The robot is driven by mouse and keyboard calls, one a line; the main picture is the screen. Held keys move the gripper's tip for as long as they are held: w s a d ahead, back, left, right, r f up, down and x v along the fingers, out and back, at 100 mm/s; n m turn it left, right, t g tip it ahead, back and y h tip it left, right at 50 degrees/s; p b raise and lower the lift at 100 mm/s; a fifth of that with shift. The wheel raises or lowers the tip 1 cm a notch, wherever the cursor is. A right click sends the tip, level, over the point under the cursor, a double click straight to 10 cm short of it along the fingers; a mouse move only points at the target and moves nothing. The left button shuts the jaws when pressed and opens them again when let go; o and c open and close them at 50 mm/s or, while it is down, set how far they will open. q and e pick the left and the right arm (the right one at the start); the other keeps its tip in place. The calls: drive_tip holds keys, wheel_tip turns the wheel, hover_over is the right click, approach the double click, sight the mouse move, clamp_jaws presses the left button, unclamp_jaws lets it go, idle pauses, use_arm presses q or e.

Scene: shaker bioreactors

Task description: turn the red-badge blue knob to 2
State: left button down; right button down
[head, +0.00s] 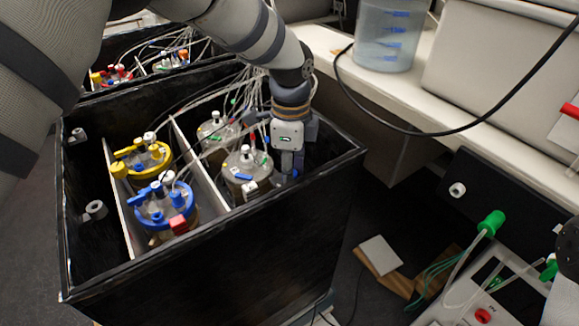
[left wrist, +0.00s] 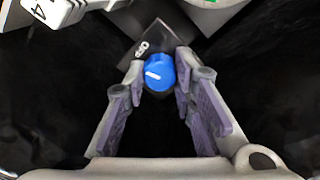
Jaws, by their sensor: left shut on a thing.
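In the left wrist view a round blue knob (left wrist: 160,73) with a white pointer line sits between the fingertips of my left gripper (left wrist: 161,80). The fingers are shut on its sides. The pointer line slants to the lower right, nearly level in the picture. A dark square plate (left wrist: 150,38) lies behind it. No red badge and no number 2 show there. In the head view my left gripper (head: 291,162) reaches down into the right end of the black box, and the knob cannot be made out clearly. My right gripper is not seen.
The black box (head: 215,262) holds a yellow-ringed vessel (head: 145,158), a blue-ringed vessel (head: 163,208) with a red block, and two clear-lidded vessels (head: 246,170) close beside my gripper. Tubes run above them. A white bench (head: 440,118) stands to the right.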

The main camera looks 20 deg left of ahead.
use_arm(q)
drive_tip(key=n+p, duration=0.1)
drive_tip(key=n, duration=0.3)
drive_tip(key=shift+r+n, duration=0.1)
drive_tip(key=shift+n, duration=0.2)
drive_tip(key=n, duration=1)
drive_tip(key=shift+n+p, duration=0.35)
drive_tip(key=shift+n, duration=2.35)
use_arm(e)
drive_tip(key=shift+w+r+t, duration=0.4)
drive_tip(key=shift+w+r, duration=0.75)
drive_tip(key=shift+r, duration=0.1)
use_arm(q)
drive_tip(key=c, duration=1.3)
unclamp_jaws()
drive_tip(key=shift+c, duration=0.2)
